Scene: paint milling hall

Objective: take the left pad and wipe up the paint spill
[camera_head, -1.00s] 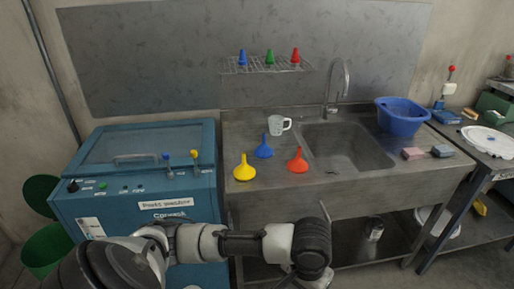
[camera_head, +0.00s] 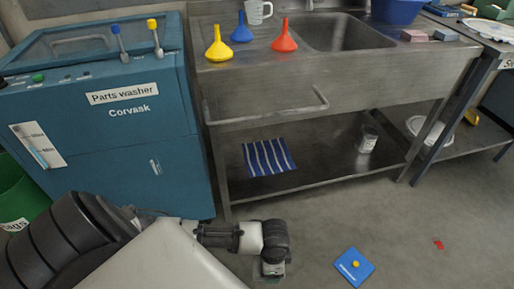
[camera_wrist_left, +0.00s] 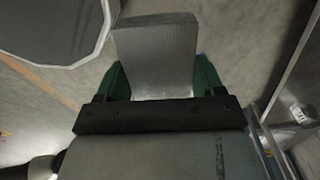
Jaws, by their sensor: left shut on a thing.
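My left gripper (camera_head: 271,268) is low over the floor in front of the sink bench. In the left wrist view, its green fingers (camera_wrist_left: 160,74) are shut on a grey pad (camera_wrist_left: 156,45) that sticks out beyond them. In the head view the pad is mostly hidden by the wrist. A small red patch (camera_head: 439,244) on the floor at the right looks like the paint spill; the gripper is well left of it. A pink block (camera_head: 413,36) and a blue-grey block (camera_head: 445,35) lie on the bench. My right gripper is out of view.
The parts washer (camera_head: 120,125) stands left. The bench's lower shelf (camera_head: 315,168) holds a striped cloth (camera_head: 262,159) and a can (camera_head: 368,140). The floor around the patch is clear.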

